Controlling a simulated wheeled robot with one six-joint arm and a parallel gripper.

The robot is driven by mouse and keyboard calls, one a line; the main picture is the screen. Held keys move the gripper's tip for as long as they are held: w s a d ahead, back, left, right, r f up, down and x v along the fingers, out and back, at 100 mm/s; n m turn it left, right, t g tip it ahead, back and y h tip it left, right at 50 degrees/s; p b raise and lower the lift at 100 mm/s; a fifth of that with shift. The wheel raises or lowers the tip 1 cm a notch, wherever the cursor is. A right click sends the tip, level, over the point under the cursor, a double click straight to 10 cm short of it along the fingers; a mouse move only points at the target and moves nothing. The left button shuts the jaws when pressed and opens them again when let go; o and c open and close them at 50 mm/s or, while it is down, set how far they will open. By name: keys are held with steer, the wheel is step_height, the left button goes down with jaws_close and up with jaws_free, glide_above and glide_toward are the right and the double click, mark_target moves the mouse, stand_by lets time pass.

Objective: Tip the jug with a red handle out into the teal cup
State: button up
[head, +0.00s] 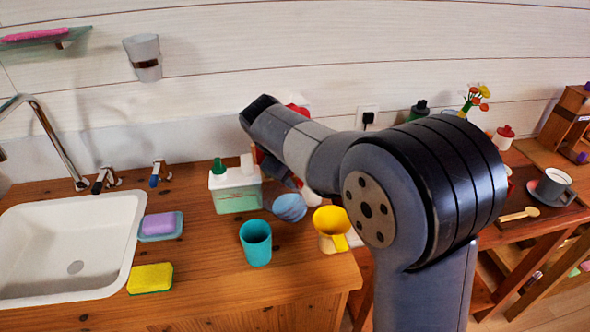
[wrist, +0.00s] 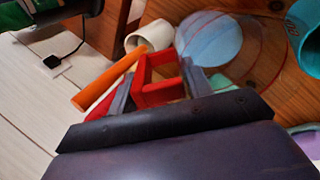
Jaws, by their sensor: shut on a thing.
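The teal cup (head: 256,245) stands upright on the wooden counter in the head view. Part of it shows at the right edge of the wrist view (wrist: 306,38). The jug is clear with light blue inside; its round body (wrist: 212,42) shows in the wrist view, left of the teal cup. In the head view a blue rounded part (head: 290,207) shows behind and right of the cup. My gripper (wrist: 157,88) is shut on the jug's red handle (wrist: 160,92). My arm hides most of the handle in the head view. I cannot tell the jug's exact tilt.
A yellow jug (head: 331,229) stands right of the teal cup, near the counter's edge. A white and green box-like container (head: 236,190) stands behind the cup. A yellow sponge (head: 150,278), a purple soap (head: 160,224) and the sink (head: 60,250) are to the left.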

steer(key=shift+s+a+r, duration=0.1)
steer(key=shift+s+r, duration=0.05)
steer(key=shift+r, duration=0.1)
steer(key=shift+s+r, duration=0.1)
steer(key=shift+r, duration=0.1)
steer(key=shift+s+a+r+t, duration=0.15)
steer(key=shift+r+t, duration=0.1)
steer(key=shift+t, duration=0.05)
steer(key=shift+s+a+r+t+h+b, duration=0.15)
steer(key=shift+s+r+t+h+b, duration=0.1)
steer(key=shift+r, duration=0.25)
steer(key=shift+s+a+r+t+h+b, duration=0.15)
steer(key=shift+s+r+h, duration=0.1)
steer(key=shift+r, duration=0.2)
steer(key=shift+s+a+r+t+h+b, duration=0.1)
steer(key=shift+s+a+t+h+b, duration=0.25)
steer(key=shift+b, duration=0.45)
steer(key=shift+s+a+r+t+h+b, duration=0.15)
steer(key=shift+s+t+b, duration=0.25)
steer(key=shift+b, duration=0.4)
